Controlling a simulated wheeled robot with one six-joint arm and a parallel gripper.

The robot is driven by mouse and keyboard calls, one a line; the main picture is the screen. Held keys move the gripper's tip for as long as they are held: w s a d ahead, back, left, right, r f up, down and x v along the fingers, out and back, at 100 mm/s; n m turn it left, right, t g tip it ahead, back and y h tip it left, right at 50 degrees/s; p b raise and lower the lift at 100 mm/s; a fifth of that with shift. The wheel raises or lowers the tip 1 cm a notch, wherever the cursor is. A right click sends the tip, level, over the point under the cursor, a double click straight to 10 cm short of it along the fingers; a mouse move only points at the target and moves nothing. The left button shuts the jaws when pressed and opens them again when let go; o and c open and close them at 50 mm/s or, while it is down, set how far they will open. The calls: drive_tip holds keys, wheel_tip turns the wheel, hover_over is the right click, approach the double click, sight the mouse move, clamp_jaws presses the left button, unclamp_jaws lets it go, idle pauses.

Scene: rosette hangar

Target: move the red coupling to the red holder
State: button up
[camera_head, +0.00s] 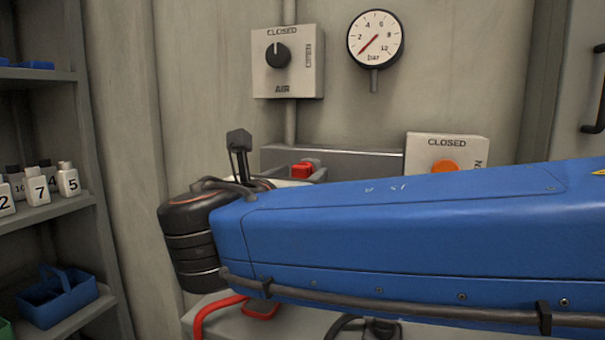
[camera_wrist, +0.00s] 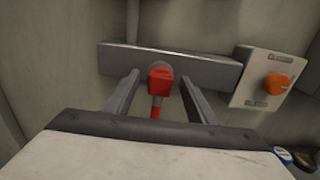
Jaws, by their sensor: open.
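A red fitting with a blocky front and a rounded top (camera_wrist: 160,80) shows at the grey wall bar in the wrist view, with a short red stem below it. It also shows in the head view (camera_head: 302,170), just above my blue arm. I cannot tell where coupling and holder divide in it. My gripper (camera_wrist: 158,84) is open, with one finger on each side of the red fitting and gaps on both sides. In the head view one dark finger (camera_head: 239,150) stands up beyond the wrist, left of the fitting. My arm hides much of the area below.
An AIR switch box (camera_head: 288,62) and a pressure gauge (camera_head: 375,40) hang above the bar. A box with an orange knob (camera_head: 445,167) is close on the right. A shelf (camera_head: 60,209) with numbered bottles stands left. A red loop (camera_head: 213,312) lies below my arm.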

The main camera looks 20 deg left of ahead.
sight(299, 176)
idle(0.6)
clamp_jaws()
drive_tip(key=shift+s, duration=0.15)
drive_tip(key=shift+s+a, duration=0.15)
drive_tip(key=shift+s, duration=1.3)
drive_tip(key=shift+s+a, duration=0.1)
drive_tip(key=shift+s, duration=1.3)
